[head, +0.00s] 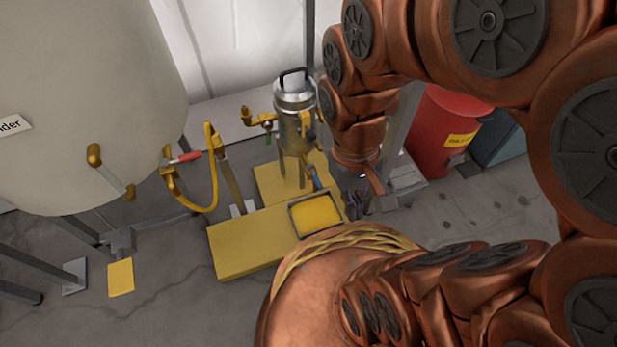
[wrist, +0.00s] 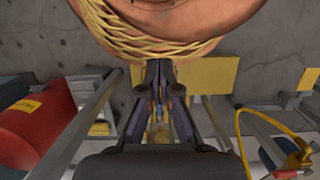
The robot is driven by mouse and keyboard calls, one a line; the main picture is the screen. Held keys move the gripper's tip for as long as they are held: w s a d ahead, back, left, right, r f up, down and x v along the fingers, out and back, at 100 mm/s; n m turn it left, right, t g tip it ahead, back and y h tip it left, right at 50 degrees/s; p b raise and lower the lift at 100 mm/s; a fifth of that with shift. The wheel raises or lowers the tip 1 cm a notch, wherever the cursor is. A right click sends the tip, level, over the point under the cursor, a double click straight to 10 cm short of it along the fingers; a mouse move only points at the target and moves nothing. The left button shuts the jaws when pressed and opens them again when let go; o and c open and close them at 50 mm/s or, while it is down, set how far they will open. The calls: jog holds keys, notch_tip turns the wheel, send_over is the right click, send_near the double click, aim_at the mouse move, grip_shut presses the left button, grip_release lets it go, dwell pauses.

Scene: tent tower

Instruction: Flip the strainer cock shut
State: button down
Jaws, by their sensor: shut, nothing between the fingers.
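The strainer (head: 295,103) is an upright silver cylinder with a black top handle, standing on legs over a yellow plinth. A small blue lever (head: 315,177) shows low on its right side; it looks like the cock's handle, but its exact angle is unclear. My gripper (head: 357,203) is just right of and below this lever, pointing down, apart from it as far as I can tell. In the wrist view the dark fingers (wrist: 158,70) are together and empty. A bit of blue and a brass-coloured part (wrist: 158,132) show behind them, partly hidden.
A yellow-filled tray (head: 317,214) sits on the yellow plinth (head: 240,245) below the strainer. A red-handled valve (head: 187,158) and yellow hose (head: 213,170) stand left, beside the big tank (head: 80,100). A red drum (head: 440,130) stands right. Open floor lies right of the plinth.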

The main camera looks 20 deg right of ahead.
notch_tip(320, 180, up, 12)
jog(key=s+p, duration=0.2)
jog(key=p, duration=0.8)
jog(key=shift+s+g, duration=0.25)
jog(key=shift+g, duration=0.15)
jog(key=shift+f, duration=0.1)
